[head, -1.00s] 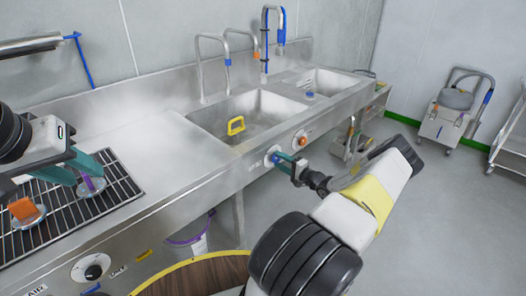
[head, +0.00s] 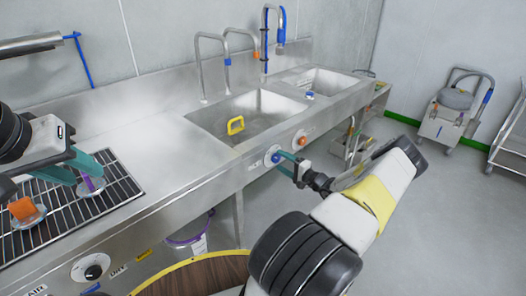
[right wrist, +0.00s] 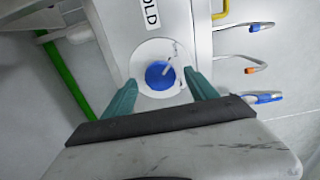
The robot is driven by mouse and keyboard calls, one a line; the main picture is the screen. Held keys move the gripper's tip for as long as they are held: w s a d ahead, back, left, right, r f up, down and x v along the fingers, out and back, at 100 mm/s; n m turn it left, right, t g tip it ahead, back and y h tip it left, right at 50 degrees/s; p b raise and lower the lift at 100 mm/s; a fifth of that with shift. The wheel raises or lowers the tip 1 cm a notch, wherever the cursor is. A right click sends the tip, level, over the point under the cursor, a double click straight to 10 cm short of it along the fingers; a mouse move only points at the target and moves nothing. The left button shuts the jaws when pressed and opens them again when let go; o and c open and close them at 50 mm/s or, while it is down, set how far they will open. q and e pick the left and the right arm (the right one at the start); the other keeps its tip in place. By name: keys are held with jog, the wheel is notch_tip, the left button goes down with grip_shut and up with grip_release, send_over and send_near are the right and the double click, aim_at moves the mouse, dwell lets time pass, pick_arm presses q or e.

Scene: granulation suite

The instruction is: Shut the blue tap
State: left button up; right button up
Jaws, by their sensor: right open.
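The blue tap (head: 275,158) is a round blue knob on a white disc on the sink unit's front panel. In the right wrist view the blue knob (right wrist: 160,75) lies between and just beyond the two teal fingers, with a small pale mark on it. My right gripper (head: 287,161) is open at the knob, one finger to either side. In the wrist view a gap shows between the knob and the fingers of my right gripper (right wrist: 161,92). My left gripper (head: 88,177) hangs over the black rack at the left, its teal fingers apart.
An orange knob (head: 300,139) sits on the same panel, further right. A yellow-handled item (head: 236,125) is in the near basin. The black rack (head: 120,198) holds an orange-topped piece (head: 24,209) and a purple-topped piece (head: 91,184). A wood-topped round thing (head: 200,277) stands below.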

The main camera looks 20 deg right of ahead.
jog(key=v, duration=0.6)
jog(key=shift+s, duration=0.2)
jog(key=shift+d, duration=0.1)
jog(key=s+a+r+n+g+y, duration=0.3)
jog(key=a+r+n+g, duration=0.9)
jog(key=a+r, duration=1.05)
jog(key=s+a+r+n+h, duration=0.1)
jog(key=s+a+r+h, duration=0.3)
jog(key=s+r, duration=0.4)
jog(key=s+a+r+n+t+h, duration=0.1)
jog(key=s+a+r+h, duration=0.2)
jog(key=s+r, duration=0.5)
jog(key=shift+s+a+r+t+h, duration=0.15)
jog(key=shift+s+a+t+h, duration=0.45)
jog(key=shift+s, duration=3.55)
